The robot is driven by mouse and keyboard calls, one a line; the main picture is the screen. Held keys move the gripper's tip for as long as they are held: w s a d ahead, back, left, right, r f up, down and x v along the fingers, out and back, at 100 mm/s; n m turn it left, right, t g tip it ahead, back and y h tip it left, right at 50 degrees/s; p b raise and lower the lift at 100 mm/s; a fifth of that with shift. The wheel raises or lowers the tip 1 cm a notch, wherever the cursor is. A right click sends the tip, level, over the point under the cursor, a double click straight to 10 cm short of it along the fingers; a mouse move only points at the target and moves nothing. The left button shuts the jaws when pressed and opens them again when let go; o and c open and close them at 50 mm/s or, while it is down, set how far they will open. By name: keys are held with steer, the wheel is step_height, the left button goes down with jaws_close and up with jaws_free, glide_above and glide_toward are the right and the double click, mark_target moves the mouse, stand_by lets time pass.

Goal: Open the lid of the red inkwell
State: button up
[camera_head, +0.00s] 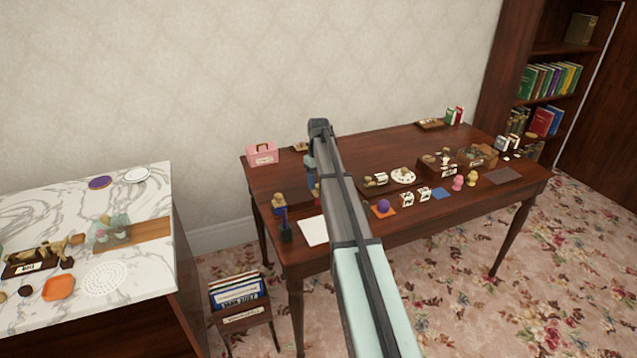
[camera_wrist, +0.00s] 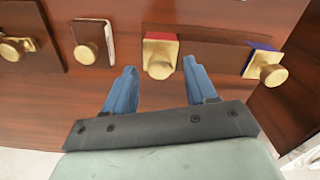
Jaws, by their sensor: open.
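The red inkwell (camera_head: 316,189) stands on the left part of the dark wooden table, mostly hidden behind my arm in the head view. In the wrist view the red inkwell (camera_wrist: 161,36) shows a red edge under a square gold lid (camera_wrist: 160,50) with a round knob (camera_wrist: 159,70). The lid looks closed. My gripper (camera_wrist: 160,68) is open, with one blue finger on each side of the knob and gaps between. In the head view my gripper (camera_head: 310,170) points down at the inkwell.
A blue inkwell (camera_wrist: 263,66) with a gold lid stands to the right in the wrist view. A white-edged block (camera_wrist: 92,42) with a gold knob is to the left. A white sheet (camera_head: 313,231) lies near the table's front edge.

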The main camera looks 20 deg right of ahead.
steer(key=shift+f, duration=0.45)
jaws_close()
stand_by(0.3)
